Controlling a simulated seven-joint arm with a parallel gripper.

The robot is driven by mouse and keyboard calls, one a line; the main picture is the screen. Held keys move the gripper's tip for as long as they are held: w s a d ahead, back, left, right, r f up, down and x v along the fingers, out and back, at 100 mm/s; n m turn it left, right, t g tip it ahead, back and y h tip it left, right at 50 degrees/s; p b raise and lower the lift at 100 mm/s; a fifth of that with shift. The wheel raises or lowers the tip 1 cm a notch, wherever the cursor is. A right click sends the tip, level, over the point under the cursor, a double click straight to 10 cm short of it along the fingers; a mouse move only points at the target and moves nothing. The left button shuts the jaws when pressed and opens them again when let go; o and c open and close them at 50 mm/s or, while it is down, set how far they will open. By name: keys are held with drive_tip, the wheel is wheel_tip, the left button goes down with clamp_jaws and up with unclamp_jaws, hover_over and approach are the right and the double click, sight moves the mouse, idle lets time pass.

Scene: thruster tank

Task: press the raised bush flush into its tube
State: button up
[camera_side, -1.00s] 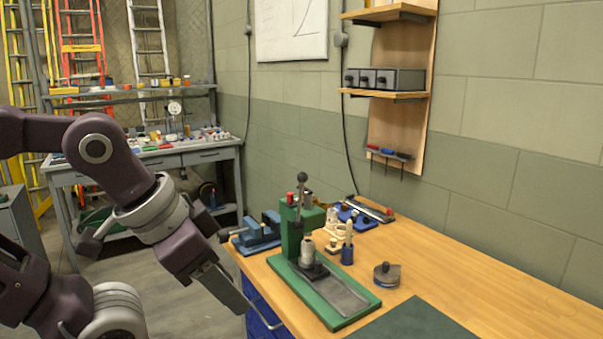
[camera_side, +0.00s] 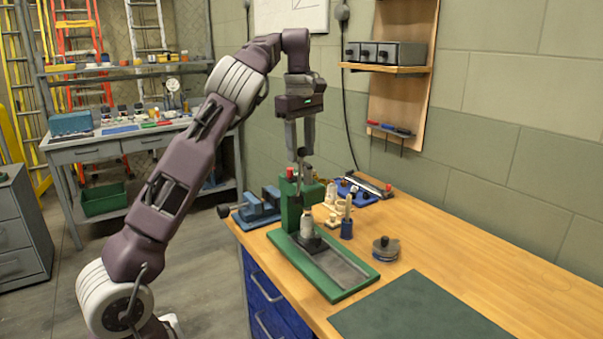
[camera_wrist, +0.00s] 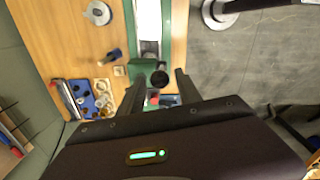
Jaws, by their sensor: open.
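The green press (camera_side: 291,206) stands on the wooden bench, with its long green base reaching toward the camera. A pale metallic cylinder (camera_side: 307,227), apparently the tube with its bush, stands upright on a dark seat at the press. It is too small to tell where bush and tube meet or how far the bush stands up. My gripper (camera_side: 300,160) is above the press, fingers pointing down and apart. In the wrist view, a round black lever knob (camera_wrist: 159,78) shows between the open fingers; contact cannot be told.
A dark round-knobbed item (camera_side: 385,248) sits right of the press, near a dark green mat (camera_side: 420,305). A blue vise (camera_side: 258,208) stands at left. A blue holder (camera_side: 347,229) and small pale parts lie close behind the press.

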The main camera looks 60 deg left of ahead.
sight(300, 177)
wheel_tip(300, 177, down, 7)
drive_tip(key=shift+w+r, duration=0.1)
drive_tip(key=shift+r, duration=0.1)
drive_tip(key=shift+c, duration=0.2)
clamp_jaws()
drive_tip(key=shift+r, duration=0.1)
idle(1.1)
